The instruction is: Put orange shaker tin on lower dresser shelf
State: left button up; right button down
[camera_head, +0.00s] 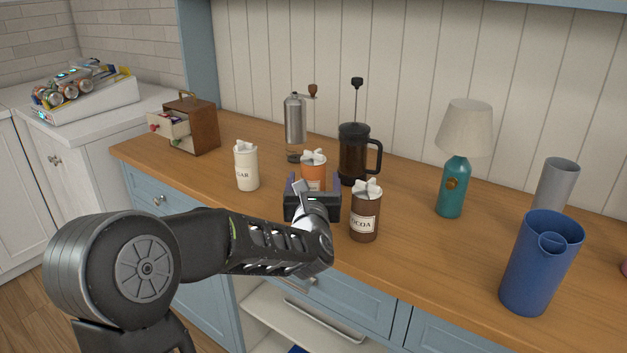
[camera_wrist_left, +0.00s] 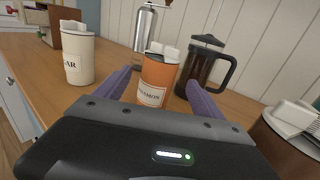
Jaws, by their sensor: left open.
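The orange shaker tin (camera_head: 314,170) stands upright on the wooden dresser top, with a white lid and a label. It also shows in the left wrist view (camera_wrist_left: 156,76). My left gripper (camera_head: 313,185) is open at the tin, with its purple fingers to either side of it; contact is not visible. Its fingers also show in the left wrist view (camera_wrist_left: 162,90). The tin's lower part is hidden behind the gripper in the head view. A white lower shelf (camera_head: 262,307) shows under the blue drawers, partly hidden by my arm. My right gripper is not in view.
A white sugar tin (camera_head: 246,168) stands left of the orange tin, a brown cocoa tin (camera_head: 365,218) right. Behind are a steel grinder (camera_head: 295,122) and French press (camera_head: 352,153). A teal lamp (camera_head: 453,188) and blue pitcher (camera_head: 540,265) stand farther right.

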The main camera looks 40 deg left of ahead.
pick_arm(q)
jog(key=shift+w+a, duration=0.15)
jog(key=p+x, duration=0.1)
jog(key=x, duration=0.4)
jog(key=shift+c, duration=0.3)
dwell(0.5)
jog(key=shift+r, duration=0.1)
grip_shut()
notch_tip(320, 180, up, 10)
jog(key=shift+p, duration=0.4)
dwell(0.6)
dwell(0.4)
